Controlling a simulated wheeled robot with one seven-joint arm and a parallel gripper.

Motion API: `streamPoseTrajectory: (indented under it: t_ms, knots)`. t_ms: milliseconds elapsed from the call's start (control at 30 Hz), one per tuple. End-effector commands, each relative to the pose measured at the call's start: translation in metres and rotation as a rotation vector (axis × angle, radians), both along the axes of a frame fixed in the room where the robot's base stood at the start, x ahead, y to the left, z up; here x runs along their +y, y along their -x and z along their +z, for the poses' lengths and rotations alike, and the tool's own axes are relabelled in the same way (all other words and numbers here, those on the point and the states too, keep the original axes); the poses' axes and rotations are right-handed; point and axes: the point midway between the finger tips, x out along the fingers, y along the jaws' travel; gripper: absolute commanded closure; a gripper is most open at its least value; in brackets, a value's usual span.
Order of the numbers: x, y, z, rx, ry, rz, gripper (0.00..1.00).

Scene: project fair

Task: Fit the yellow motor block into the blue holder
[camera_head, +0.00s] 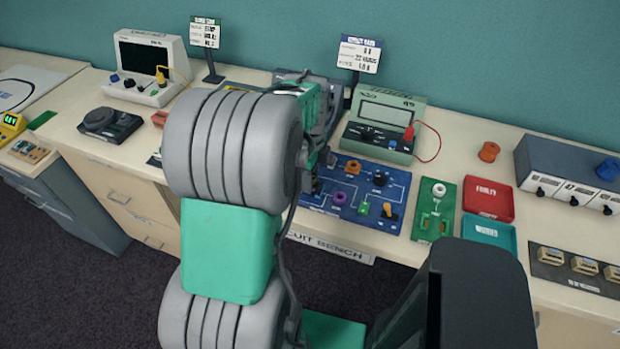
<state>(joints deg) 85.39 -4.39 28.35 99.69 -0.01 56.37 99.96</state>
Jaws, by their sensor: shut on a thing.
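My grey and green arm fills the middle of the head view and covers part of the bench. My gripper's jaws do not show; they are hidden behind the arm, and so is whatever they hold. I cannot make out the yellow motor block. I cannot single out the blue holder either. A blue circuit board (337,204) lies on the bench just right of the arm, with several small parts on it, among them an orange-yellow one (389,211) near its right edge. The board's left part is hidden.
A green meter box (391,117) stands behind the board. Right of it are a green board (423,224), a red tray (489,198) and a teal tray (489,233). A grey-blue unit (560,168) stands far right. A white screen device (150,67) is at back left.

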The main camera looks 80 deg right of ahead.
Motion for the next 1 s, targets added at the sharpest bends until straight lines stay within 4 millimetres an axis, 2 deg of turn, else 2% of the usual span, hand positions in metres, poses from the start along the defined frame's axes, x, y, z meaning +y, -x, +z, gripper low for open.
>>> streamPoseTrajectory:
  t_ms: [567, 600, 900, 1000]
  knots:
    - [-0.0001, 0.0, -0.0074, 0.0, 0.0, 0.0, 1.0]
    - [-0.0001, 0.0, -0.0075, 0.0, 0.0, 0.0, 0.73]
    - [-0.0001, 0.0, -0.007, 0.0, 0.0, 0.0, 0.48]
    - [-0.0001, 0.0, -0.0071, 0.0, 0.0, 0.0, 0.48]
